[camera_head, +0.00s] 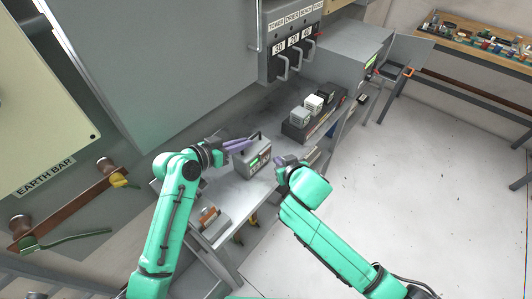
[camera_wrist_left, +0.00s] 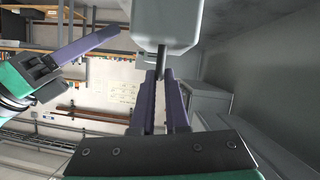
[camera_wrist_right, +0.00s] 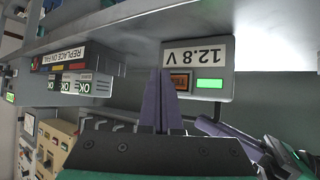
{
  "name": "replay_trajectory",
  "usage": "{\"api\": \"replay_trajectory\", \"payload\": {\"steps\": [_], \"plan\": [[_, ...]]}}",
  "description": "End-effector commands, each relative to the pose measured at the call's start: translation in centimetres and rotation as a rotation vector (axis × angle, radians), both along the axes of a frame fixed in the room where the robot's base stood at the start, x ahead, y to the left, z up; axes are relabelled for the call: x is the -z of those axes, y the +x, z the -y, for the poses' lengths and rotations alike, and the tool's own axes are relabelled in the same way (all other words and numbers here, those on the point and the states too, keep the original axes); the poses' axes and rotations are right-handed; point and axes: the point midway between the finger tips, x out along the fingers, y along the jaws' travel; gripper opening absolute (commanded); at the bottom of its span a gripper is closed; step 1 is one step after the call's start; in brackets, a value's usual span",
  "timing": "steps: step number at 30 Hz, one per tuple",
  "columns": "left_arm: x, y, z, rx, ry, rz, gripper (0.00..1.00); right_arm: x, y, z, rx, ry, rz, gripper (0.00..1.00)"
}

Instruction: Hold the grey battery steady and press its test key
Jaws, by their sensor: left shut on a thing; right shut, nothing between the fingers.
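The grey battery (camera_head: 250,161) stands on the grey bench, its front facing my right arm. It appears upside down in the right wrist view (camera_wrist_right: 226,60), with a "12.8 V" label, a lit green window and an orange-brown test key (camera_wrist_right: 180,84). My left gripper (camera_head: 246,142) is shut on the battery's dark top handle (camera_wrist_left: 161,64). My right gripper (camera_head: 281,160) is shut and empty in front of the battery's face. In the right wrist view its fingertips (camera_wrist_right: 166,74) overlap the edge of the key; whether they touch it I cannot tell.
A dark tray (camera_head: 297,133) with several small block units stands farther along the bench. Lever switches (camera_head: 289,62) hang on the cabinet above. A small device with an orange part (camera_head: 209,217) sits near the bench's near end. Open floor lies to the right.

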Motion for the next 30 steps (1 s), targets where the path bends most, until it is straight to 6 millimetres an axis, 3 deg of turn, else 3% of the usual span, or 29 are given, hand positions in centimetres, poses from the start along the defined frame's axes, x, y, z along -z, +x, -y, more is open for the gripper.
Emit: {"api": "replay_trajectory", "payload": {"steps": [11,30], "plan": [[0.2,-0.1,0.0,0.001,0.001,-0.004,0.00,0.0,-2.1,2.8,0.001,-0.001,-0.001,0.00],[0.2,-0.1,0.0,0.002,0.003,-0.004,0.00,0.0,-2.2,2.8,0.000,0.000,0.000,0.00]]}}
